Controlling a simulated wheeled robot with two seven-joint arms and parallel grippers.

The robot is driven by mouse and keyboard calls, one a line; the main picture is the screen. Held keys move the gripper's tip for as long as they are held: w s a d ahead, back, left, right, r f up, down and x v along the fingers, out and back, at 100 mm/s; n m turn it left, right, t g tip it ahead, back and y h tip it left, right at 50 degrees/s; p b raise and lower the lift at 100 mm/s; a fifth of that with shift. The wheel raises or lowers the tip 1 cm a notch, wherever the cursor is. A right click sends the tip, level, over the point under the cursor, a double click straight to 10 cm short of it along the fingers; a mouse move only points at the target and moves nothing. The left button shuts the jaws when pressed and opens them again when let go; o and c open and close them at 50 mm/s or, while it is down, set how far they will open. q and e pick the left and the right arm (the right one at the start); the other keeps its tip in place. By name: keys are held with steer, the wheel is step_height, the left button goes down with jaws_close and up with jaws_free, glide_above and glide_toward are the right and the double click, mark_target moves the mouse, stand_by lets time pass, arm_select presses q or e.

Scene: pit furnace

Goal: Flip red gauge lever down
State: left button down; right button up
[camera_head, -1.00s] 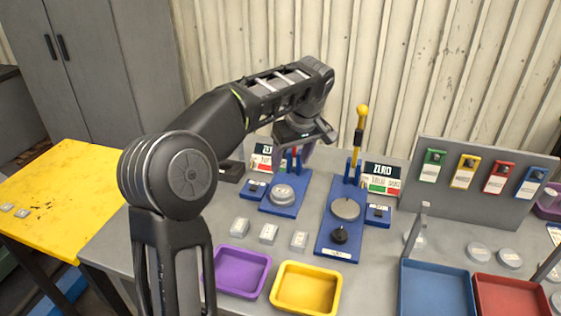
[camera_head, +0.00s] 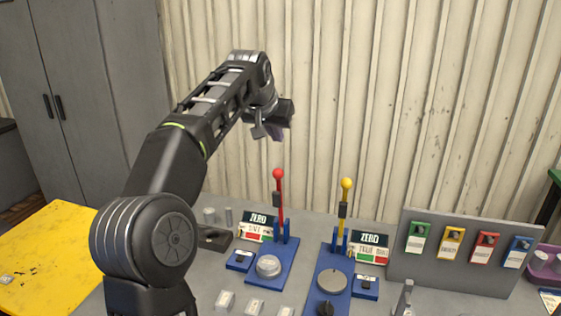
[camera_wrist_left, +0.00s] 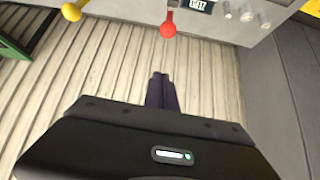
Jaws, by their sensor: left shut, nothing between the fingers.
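The red gauge lever (camera_head: 279,200) stands upright with its red ball on top, at the back of a blue gauge base (camera_head: 271,274). My left gripper (camera_head: 270,137) is above the red lever, a little to its left, apart from it. Its fingers are shut and hold nothing. In the left wrist view the shut fingertips (camera_wrist_left: 160,78) point toward the ribbed wall, and the red ball (camera_wrist_left: 168,29) shows just beyond them. My right gripper is not in view.
A yellow lever (camera_head: 344,207) stands upright on a second blue base (camera_head: 327,302) to the right. ZERO signs stand beside both gauges. A grey panel (camera_head: 455,268) with coloured tags is at right. The ribbed wall (camera_head: 400,90) is behind. A yellow table (camera_head: 40,250) is at left.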

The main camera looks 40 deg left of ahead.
arm_select(q)
steer(key=shift+w+f, duration=0.1)
steer(key=shift+f, duration=0.05)
steer(key=w+f, duration=0.1)
steer(key=f, duration=0.1)
steer(key=w+f, duration=0.1)
steer(key=f, duration=0.2)
steer(key=a+f+p, duration=0.1)
steer(key=f, duration=0.2)
steer(key=shift+w+f, duration=0.25)
steer(key=shift+w, duration=0.15)
steer(key=shift+s+f, duration=0.1)
steer(key=shift+f, duration=0.1)
